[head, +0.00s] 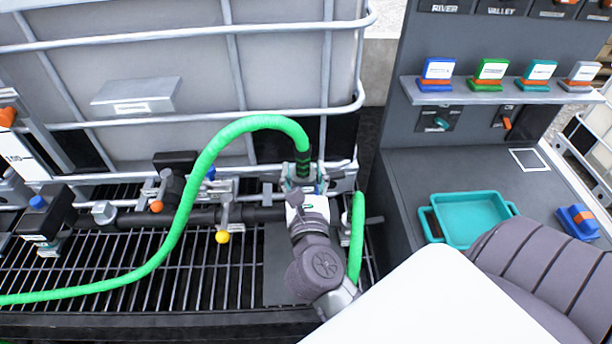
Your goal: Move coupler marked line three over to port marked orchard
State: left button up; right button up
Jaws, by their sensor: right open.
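A thick green hose (205,165) rises from the lower left, arches over and comes down to a dark coupler end (303,162) in front of the tank. No "line three" marking is readable on it. My right gripper (303,176) is open at this dark end, with its fingers to either side; whether they touch it I cannot tell. The gripper hides the lower coupler and whatever lies beneath. A green hose length (357,238) also hangs just right of my wrist. No port label reading "orchard" is legible. My left gripper is not in view.
A pipe manifold (190,217) with valves, including a yellow-knobbed lever (222,236), runs above a dark grating (130,290). At right, a grey bench (410,165) holds a teal tray (470,220), a blue block (577,222) and a shelf (500,97) of coloured labelled blocks.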

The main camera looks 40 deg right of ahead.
jog(key=v, duration=1)
jog(key=shift+s, duration=0.15)
jog(key=shift+a, duration=0.1)
